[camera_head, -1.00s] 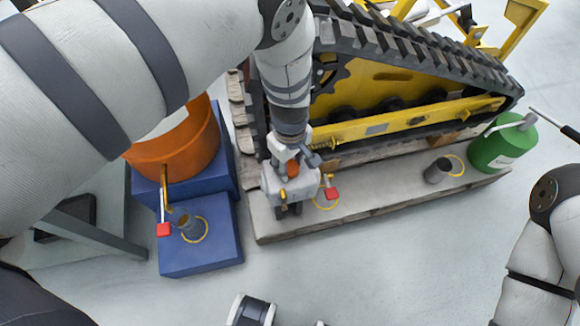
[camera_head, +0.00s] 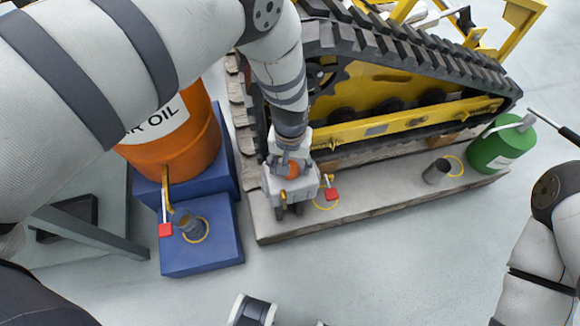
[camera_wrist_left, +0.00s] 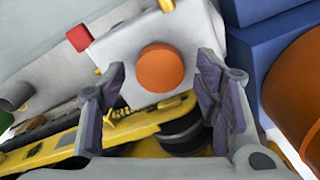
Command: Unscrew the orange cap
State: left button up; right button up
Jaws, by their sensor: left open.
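The orange cap (camera_head: 293,170) is on top of a light grey box-shaped housing (camera_head: 283,188) that stands on the plank. In the left wrist view the round orange cap (camera_wrist_left: 160,68) faces me on the pale housing (camera_wrist_left: 192,42). My left gripper (camera_head: 291,162) is over the cap in the head view. In the wrist view my left gripper (camera_wrist_left: 160,90) is open, with one finger on each side of the cap and a gap on both sides.
A yellow track frame (camera_head: 390,95) with a black track stands right behind the housing. A red-handled valve (camera_head: 331,193) sits close to its right. An orange oil drum (camera_head: 185,145) on a blue stand (camera_head: 200,255) is at left, a green canister (camera_head: 503,148) at right. The front floor is clear.

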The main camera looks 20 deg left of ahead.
pick_arm(q)
jog(key=m, duration=1.5)
jog(key=shift+s+f+b, duration=0.1)
jog(key=shift+b, duration=0.2)
jog(key=m, duration=0.4)
jog(key=c, duration=1)
jog(key=n, duration=0.5)
jog(key=shift+r+n, duration=0.25)
jog(key=shift+n, duration=0.05)
jog(key=shift+c, duration=0.2)
jog(key=n, duration=0.4)
jog(key=shift+f+p, duration=0.1)
jog(key=shift+p, duration=0.2)
